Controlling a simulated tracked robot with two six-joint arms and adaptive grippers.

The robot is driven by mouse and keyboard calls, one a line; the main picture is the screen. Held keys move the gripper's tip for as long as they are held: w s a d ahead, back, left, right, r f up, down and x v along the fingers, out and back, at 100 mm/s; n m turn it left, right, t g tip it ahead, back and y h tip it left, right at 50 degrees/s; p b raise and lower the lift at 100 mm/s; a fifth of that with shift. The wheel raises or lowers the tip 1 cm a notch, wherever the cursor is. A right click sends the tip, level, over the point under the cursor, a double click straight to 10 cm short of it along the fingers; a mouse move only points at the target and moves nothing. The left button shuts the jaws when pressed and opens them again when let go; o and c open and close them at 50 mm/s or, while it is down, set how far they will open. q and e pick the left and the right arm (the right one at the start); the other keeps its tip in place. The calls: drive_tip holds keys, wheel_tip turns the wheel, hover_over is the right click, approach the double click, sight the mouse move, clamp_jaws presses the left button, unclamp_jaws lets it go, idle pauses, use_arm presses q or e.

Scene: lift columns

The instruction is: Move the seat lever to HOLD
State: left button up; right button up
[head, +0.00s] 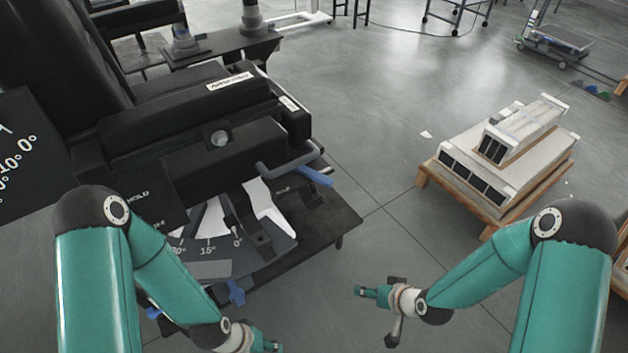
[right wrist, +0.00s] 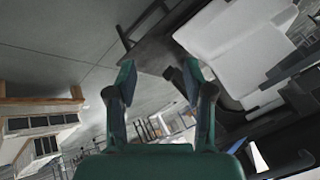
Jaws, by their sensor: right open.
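The black seat unit (head: 230,125) fills the left half of the head view. A lever with a blue grip (head: 313,176) sticks out from its right side, beside a bent grey bar (head: 285,163). A panel marked HOLD (head: 137,194) is on the front, partly behind my left arm; I cannot tell the lever's setting. My right gripper (head: 368,292) is below and right of the blue grip, apart from it. In the right wrist view it (right wrist: 160,82) is open and empty. My left gripper (head: 268,346) is at the bottom edge, mostly cut off.
An angle scale (head: 205,248) and blue knobs (head: 236,292) sit low on the unit. A wooden pallet (head: 430,180) with pale boxed units stands at the right. The grey floor between the unit and the pallet is clear.

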drive_tip(key=w+r+n+t+y+b, duration=0.25)
drive_tip(key=w+r+t+b, duration=0.2)
drive_tip(key=w, duration=0.85)
drive_tip(key=n+y+b, duration=0.5)
drive_tip(key=n+y, duration=0.3)
drive_tip(key=n, duration=0.2)
approach(315, 174)
drive_tip(key=shift+m, duration=0.25)
drive_tip(key=p+x, duration=0.1)
drive_tip(key=x, duration=0.9)
drive_tip(key=shift+f, duration=0.15)
use_arm(q)
wheel_tip(315, 174, down, 10)
drive_tip(key=shift+f, duration=0.15)
drive_tip(key=shift+s, duration=0.1)
